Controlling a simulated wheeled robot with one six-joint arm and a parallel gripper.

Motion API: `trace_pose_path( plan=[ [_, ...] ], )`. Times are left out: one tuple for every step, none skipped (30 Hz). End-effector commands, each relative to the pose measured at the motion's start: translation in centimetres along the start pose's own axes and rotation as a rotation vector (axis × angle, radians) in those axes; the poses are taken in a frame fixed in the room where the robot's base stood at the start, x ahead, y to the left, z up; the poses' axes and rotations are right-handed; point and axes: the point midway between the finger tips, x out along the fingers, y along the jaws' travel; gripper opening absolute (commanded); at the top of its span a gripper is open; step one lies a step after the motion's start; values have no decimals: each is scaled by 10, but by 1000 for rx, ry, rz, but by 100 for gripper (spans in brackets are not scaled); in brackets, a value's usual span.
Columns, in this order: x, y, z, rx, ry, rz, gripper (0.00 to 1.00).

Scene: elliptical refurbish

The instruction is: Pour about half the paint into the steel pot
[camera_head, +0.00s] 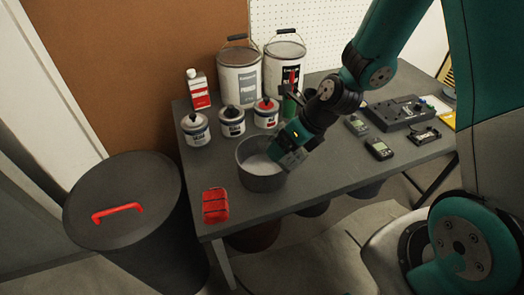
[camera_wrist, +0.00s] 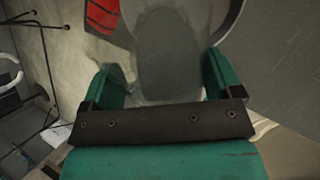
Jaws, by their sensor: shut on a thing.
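The steel pot (camera_head: 250,178) stands on the dark table, open at the top, with a pale grey inside. My gripper (camera_head: 288,158) is over the pot's right side, tilted down. In the wrist view its two green fingers (camera_wrist: 162,85) are shut on a grey container (camera_wrist: 170,60), seen as a blurred shape with a dark oval. Its outline and contents are hard to make out, and my gripper mostly hides it in the head view. Small paint cans (camera_head: 195,130), (camera_head: 232,122), (camera_head: 266,113) stand behind the pot.
Two large cans (camera_head: 239,78), (camera_head: 285,68) and a red-labelled bottle (camera_head: 198,92) stand at the back. A red block (camera_head: 215,206) lies front left. A black bin (camera_head: 125,200) stands left.

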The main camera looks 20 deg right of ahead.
Motion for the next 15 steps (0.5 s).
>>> trace_pose_path(
  plan=[
    [0,0,0,1,6,0,58],
    [0,0,0,2,10,-1,58],
    [0,-1,0,4,16,-2,58],
    [0,-1,0,5,20,-3,58],
    [0,-1,0,6,24,-3,58],
    [0,-2,0,9,30,-4,58],
    [0,-2,0,12,35,-5,58],
    [0,-2,0,14,41,-5,58],
    [0,-2,0,17,49,-5,58],
    [0,-3,0,18,54,-6,58],
    [0,-3,0,20,59,-8,58],
    [0,-4,0,23,67,-9,58],
    [0,-4,0,25,73,-9,58],
    [0,-4,0,27,80,-9,58],
    [1,-4,0,30,87,-10,58]
  ],
)
